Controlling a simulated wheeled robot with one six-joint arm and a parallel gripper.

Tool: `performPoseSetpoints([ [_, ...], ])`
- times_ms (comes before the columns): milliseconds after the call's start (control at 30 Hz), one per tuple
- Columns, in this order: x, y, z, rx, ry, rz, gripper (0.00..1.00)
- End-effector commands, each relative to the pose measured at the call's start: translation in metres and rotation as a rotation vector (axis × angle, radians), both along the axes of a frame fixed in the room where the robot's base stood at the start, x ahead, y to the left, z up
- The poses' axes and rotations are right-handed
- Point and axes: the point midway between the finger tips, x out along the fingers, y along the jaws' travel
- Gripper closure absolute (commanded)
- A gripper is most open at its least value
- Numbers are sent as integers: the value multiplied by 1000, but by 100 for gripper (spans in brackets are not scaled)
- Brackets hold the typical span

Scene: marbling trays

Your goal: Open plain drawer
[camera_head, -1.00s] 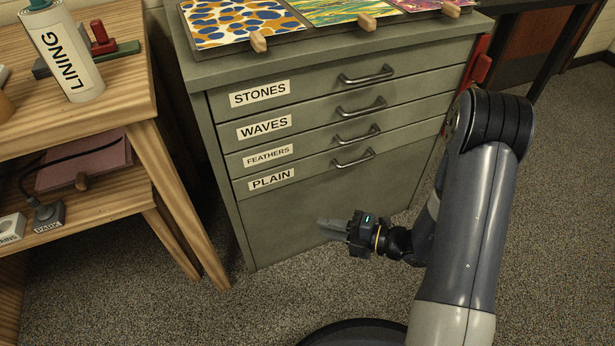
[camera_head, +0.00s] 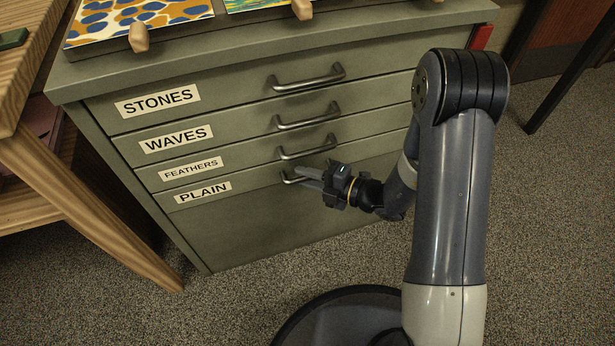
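The plain drawer (camera_head: 250,182) is the lowest of the labelled drawers in the grey-green cabinet, with its PLAIN label (camera_head: 203,191) at the left. Its front looks flush with the others, so it is shut. Its bar handle (camera_head: 287,178) is partly hidden by my gripper (camera_head: 304,176). My gripper comes from the right, with its fingertips at this handle, one finger above the other. A narrow gap shows between the fingers, so it looks open. Whether the bar lies between the fingers or they touch it I cannot tell.
The feathers drawer (camera_head: 240,163), waves drawer (camera_head: 240,132) and stones drawer (camera_head: 235,92) above are shut, each with a bar handle. Marbled sheets (camera_head: 160,14) lie on the cabinet top. A wooden table (camera_head: 75,210) stands close at the left. Carpet in front is clear.

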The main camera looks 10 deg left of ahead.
Motion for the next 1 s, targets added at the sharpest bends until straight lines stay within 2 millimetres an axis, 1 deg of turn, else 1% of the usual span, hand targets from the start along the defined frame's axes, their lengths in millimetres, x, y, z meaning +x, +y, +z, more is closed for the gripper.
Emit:
performPoseSetpoints([
  [167,0,0,0,0,0,0,78],
  [433,0,0,0,0,0,0,100],
  [867,0,-1,0,-1,0,0,100],
  [1000,3,-5,1,-1,1,-2,100],
])
